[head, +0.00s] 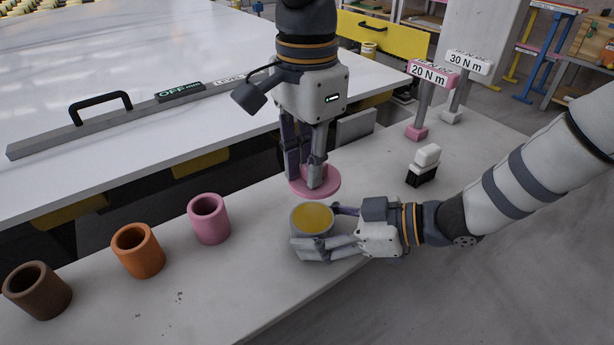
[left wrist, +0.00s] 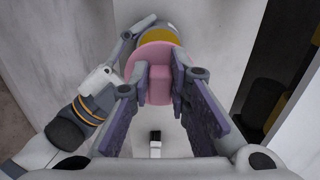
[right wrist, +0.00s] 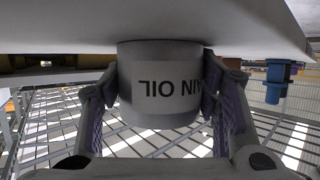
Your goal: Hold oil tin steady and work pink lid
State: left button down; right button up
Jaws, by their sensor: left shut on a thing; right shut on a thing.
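The oil tin (head: 297,233) is a short grey can, upright on the pale bench, its top open and yellow inside. My right gripper (head: 320,230) is shut on its sides from the right; in the right wrist view the tin (right wrist: 158,88) shows upside-down lettering between both fingers. The pink lid (head: 329,187) is a round disc with a raised grip block. My left gripper (head: 313,178) is shut on that block from above and holds the lid off the tin, just behind and above it. In the left wrist view the lid (left wrist: 158,92) partly hides the tin's yellow top.
Brown (head: 37,292), orange (head: 138,252) and pink (head: 209,219) cups stand at left on the bench. A black-and-white block (head: 423,166) and signs reading 20 N m (head: 432,75) and 30 N m (head: 468,62) stand at right. A level (head: 140,118) lies on the white slab behind.

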pick_arm(q)
jog(key=shift+r, duration=0.25)
pick_arm(e)
jog(key=o, duration=1.8)
jog(key=shift+d, duration=0.15)
jog(key=v, duration=1.1)
jog(key=shift+s+d+r, duration=0.1)
jog(key=shift+d+r, duration=0.2)
jog(key=shift+d, duration=0.1)
